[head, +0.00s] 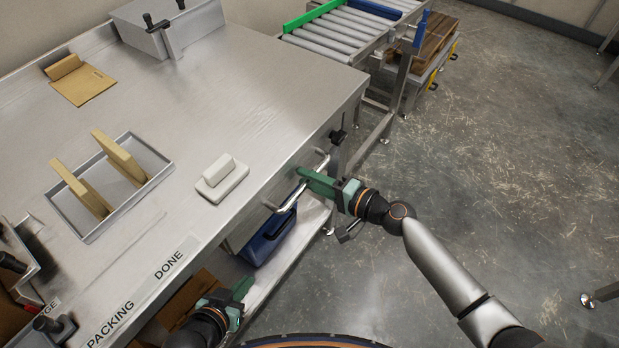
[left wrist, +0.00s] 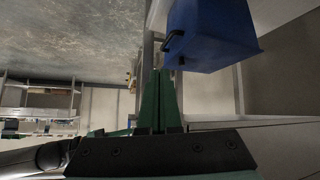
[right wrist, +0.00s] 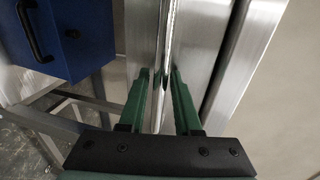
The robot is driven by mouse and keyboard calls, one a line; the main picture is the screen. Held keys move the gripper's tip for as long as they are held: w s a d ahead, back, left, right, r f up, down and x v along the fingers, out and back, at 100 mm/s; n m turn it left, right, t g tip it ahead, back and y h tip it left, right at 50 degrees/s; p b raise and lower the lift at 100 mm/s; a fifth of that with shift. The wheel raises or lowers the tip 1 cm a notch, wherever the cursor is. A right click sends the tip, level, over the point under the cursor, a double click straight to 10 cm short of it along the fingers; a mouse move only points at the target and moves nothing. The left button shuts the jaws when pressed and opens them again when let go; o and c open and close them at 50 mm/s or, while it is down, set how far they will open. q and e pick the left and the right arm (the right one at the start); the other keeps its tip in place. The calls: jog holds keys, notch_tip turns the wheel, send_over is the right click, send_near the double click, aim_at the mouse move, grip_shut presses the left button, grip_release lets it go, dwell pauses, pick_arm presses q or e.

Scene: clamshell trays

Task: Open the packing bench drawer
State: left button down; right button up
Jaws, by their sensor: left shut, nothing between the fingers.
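The packing bench (head: 250,120) fills the left of the head view. Its drawer has a silver bar handle (head: 285,207) on the front, under the benchtop edge; the drawer front looks flush and is mostly hidden from above. My right gripper (head: 303,178) is at the handle. In the right wrist view its two green fingers (right wrist: 160,95) stand apart, one on each side of the metal bar (right wrist: 167,45), with a gap visible. My left gripper (head: 243,288) is shut and empty, low in front of the bench. Its closed fingers also show in the left wrist view (left wrist: 158,100).
A grey tray with upright tan pieces (head: 68,205) and a white block (head: 222,180) stand on the benchtop. A roller conveyor (head: 335,32) is behind.

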grip_shut()
dwell(1.3)
